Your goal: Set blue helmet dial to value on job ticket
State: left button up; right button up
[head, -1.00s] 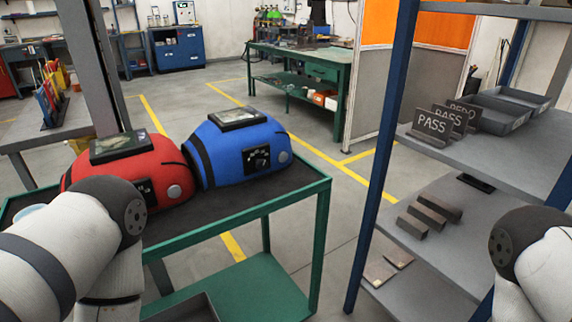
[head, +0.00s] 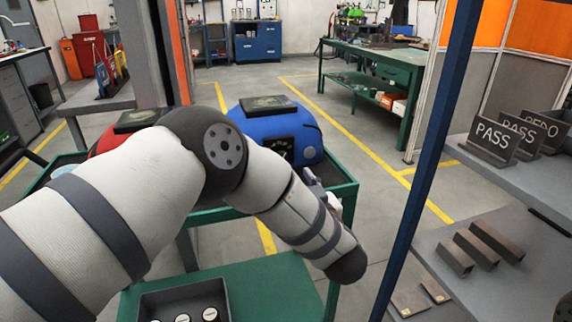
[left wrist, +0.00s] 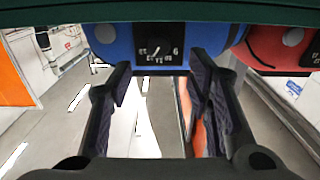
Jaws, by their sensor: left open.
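The blue helmet (head: 303,130) sits on the green cart (head: 345,196), partly hidden by my left arm. Its black dial panel (head: 279,149) faces me. In the left wrist view the blue helmet (left wrist: 112,50) appears upside down, with numbers around its dial (left wrist: 158,46). My left gripper (left wrist: 160,80) is open and empty, its two fingers in front of the dial panel, apart from it as far as I can tell. In the head view it is mostly hidden by my forearm. I cannot make out a job ticket. My right gripper is not in view.
The red helmet (head: 106,141) stands left of the blue one, mostly behind my arm; it also shows in the left wrist view (left wrist: 270,45). A blue shelf post (head: 433,150) and shelves with PASS signs (head: 494,140) stand on the right. A bin (head: 185,300) holds several round-topped items.

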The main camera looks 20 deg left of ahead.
pick_arm(q)
jog(key=b+x, duration=0.1)
jog(key=x, duration=0.7)
jog(key=shift+f, duration=0.15)
jog(key=shift+s, duration=0.1)
grip_shut()
